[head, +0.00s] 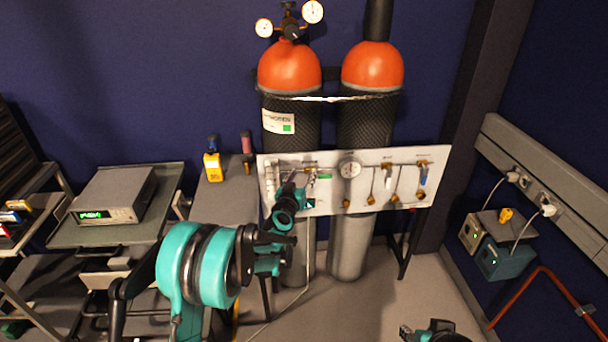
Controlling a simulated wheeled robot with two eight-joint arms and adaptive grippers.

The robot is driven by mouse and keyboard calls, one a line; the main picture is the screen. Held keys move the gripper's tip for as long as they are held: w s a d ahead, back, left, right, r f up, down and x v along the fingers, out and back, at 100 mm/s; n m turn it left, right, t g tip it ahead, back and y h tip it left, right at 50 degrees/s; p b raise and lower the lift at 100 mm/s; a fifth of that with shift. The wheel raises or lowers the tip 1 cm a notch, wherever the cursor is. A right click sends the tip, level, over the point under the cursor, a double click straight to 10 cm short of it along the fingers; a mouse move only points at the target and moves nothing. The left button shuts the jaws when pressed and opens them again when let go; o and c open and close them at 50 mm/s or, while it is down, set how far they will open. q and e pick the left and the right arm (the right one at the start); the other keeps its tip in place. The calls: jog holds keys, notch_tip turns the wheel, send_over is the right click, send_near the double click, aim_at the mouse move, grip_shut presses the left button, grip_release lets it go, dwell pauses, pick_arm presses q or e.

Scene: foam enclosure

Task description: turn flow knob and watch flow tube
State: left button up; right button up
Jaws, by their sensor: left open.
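A white gas panel (438,165) stands in front of two orange-topped cylinders. A pale upright tube, which looks like the flow tube (270,181), is at the panel's left end. My left gripper (308,178) is at the panel's left part, just right of that tube, with its jaws open. The wrist and gripper cover part of the panel there, and I cannot make out the flow knob or any contact with it. A round gauge (349,169) sits right of the gripper. Part of my right arm (436,333) shows at the bottom edge; its jaw state is unclear.
The orange-topped cylinders (290,68) (372,66) stand behind the panel. A bench with a yellow device (213,167) is to its left. A cart holds a grey instrument (112,195) with a green display. Floor right of the panel is clear.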

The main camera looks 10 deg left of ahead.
pick_arm(q)
jog(key=shift+s+d+r+m+g+h, duration=0.15)
jog(key=shift+s+d+r+h, duration=0.1)
jog(key=shift+s+r, duration=0.25)
jog(key=shift+s+d+r+m+g+h, duration=0.15)
jog(key=shift+s+d+r, duration=0.1)
jog(key=shift+s+r, duration=0.15)
jog(key=shift+r, duration=0.1)
jog(key=s+d+r+m+g+h, duration=0.1)
jog(key=s+r+g, duration=0.1)
jog(key=s, duration=0.7)
jog(key=s+d+r+m+g, duration=0.1)
jog(key=s+d+r+g, duration=0.1)
jog(key=s, duration=0.7)
jog(key=s+a+f+g+y, duration=0.1)
jog(key=s+a+f+g, duration=0.1)
jog(key=s, duration=0.6)
jog(key=s+a+f+n+g+y, duration=0.1)
jog(key=s+f, duration=0.3)
jog(key=s, duration=0.5)
jog(key=s+a+f+n+g+y, duration=0.1)
jog(key=s+a+f+g, duration=0.1)
jog(key=s, duration=0.6)
jog(key=shift+s+a+f+g, duration=0.4)
jog(key=shift+a+f, duration=0.25)
jog(key=shift+a, duration=0.35)
